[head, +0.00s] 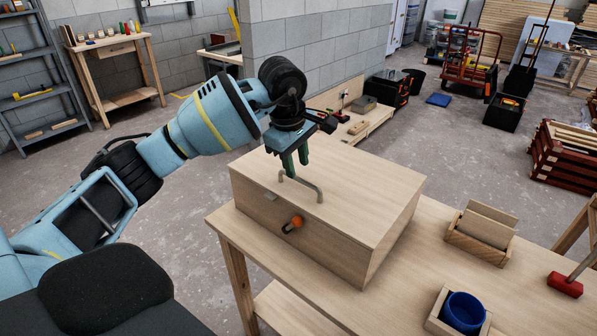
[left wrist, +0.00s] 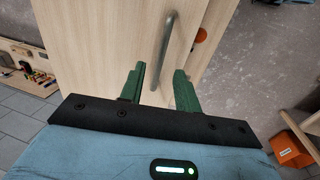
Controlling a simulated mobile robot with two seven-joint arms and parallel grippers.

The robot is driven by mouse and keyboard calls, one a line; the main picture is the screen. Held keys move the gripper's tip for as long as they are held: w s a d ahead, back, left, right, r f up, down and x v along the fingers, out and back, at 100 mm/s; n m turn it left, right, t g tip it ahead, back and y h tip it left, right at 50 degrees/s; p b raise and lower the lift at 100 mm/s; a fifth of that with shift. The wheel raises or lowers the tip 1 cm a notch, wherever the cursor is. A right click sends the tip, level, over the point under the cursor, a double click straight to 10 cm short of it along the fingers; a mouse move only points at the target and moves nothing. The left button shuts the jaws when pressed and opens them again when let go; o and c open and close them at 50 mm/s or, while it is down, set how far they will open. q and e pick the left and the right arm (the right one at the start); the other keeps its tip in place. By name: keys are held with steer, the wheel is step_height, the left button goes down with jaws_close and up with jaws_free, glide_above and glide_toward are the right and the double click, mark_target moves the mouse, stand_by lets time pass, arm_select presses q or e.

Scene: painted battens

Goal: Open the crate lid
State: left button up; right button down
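The pale wooden crate (head: 335,262) stands on a wooden table (head: 425,240), its lid (head: 370,185) lying shut. A grey bar handle (head: 310,185) stands on the lid near its front edge; it also shows in the left wrist view (left wrist: 165,50). An orange knob (head: 297,221) on a dark piece sits on the crate's front. My left gripper (head: 294,165) is just above the handle, green fingers pointing down. In the left wrist view its fingers (left wrist: 159,85) are apart with a gap between them, and the handle's near end lies between or just beyond the tips; contact is unclear. My right gripper is out of view.
Right of the crate on the table are a small wooden holder with boards (head: 483,232) and a blue cup (head: 463,312) in a wooden tray. A red-headed tool (head: 566,285) lies at the far right. A block wall (head: 315,50) stands behind.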

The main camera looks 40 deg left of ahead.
mark_target(300, 179)
arm_select(q)
steer(key=shift+w+f, duration=0.2)
steer(key=shift+f, duration=0.65)
steer(key=shift+w+f, duration=0.15)
steer(key=shift+f, duration=0.7)
jaws_close()
